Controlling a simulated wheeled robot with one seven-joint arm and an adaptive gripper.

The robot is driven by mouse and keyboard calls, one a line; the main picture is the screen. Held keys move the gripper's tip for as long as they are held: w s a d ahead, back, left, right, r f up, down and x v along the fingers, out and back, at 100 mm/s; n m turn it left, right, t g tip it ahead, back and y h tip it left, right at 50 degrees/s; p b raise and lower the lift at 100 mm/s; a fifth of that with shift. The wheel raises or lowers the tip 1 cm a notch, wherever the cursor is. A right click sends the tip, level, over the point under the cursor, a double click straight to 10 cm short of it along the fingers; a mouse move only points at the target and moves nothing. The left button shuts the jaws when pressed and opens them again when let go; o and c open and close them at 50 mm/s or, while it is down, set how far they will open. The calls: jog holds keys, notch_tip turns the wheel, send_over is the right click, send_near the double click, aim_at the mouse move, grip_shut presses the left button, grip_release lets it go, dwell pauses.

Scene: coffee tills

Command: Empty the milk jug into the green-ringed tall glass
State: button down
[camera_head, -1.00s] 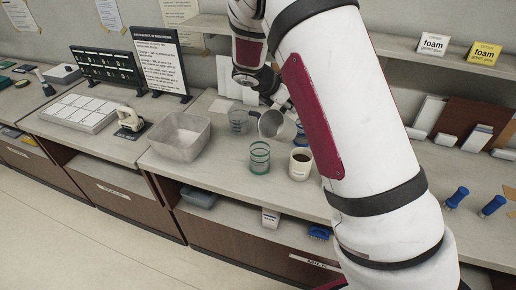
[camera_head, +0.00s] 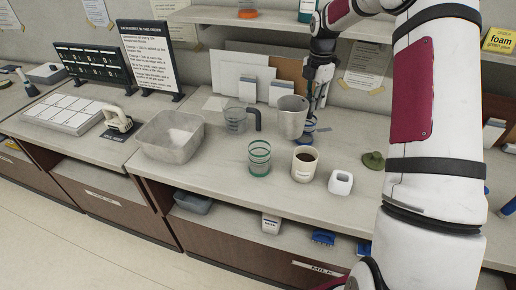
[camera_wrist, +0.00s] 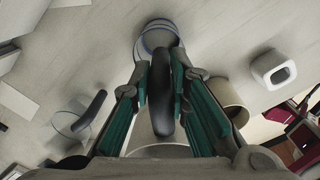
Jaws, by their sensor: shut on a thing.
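The metal milk jug (camera_head: 292,117) is upright, behind and right of the green-ringed tall glass (camera_head: 260,158). My gripper (camera_head: 316,104) is at the jug's right side. In the wrist view my gripper (camera_wrist: 161,85) is shut on the jug's dark handle (camera_wrist: 160,95), with part of the jug (camera_wrist: 158,150) below it. I cannot tell whether the jug touches the counter, nor what is inside it. The green-ringed glass stands upright on the counter near its front edge; its contents are unclear. I do not make it out in the wrist view.
A mug of dark coffee (camera_head: 304,165) stands right of the glass, with a white container (camera_head: 341,182) beside it. A clear jug (camera_head: 236,119) and a grey bin (camera_head: 170,139) are left. A blue-ringed clear vessel (camera_wrist: 160,36) is close beyond the handle. Cards lean behind.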

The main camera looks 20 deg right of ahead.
jog(key=shift+a+r, duration=0.1)
jog(key=shift+a, duration=0.05)
dwell(0.4)
jog(key=shift+r+p, duration=0.4)
jog(key=shift+r, duration=2.05)
jog(key=shift+s, duration=0.1)
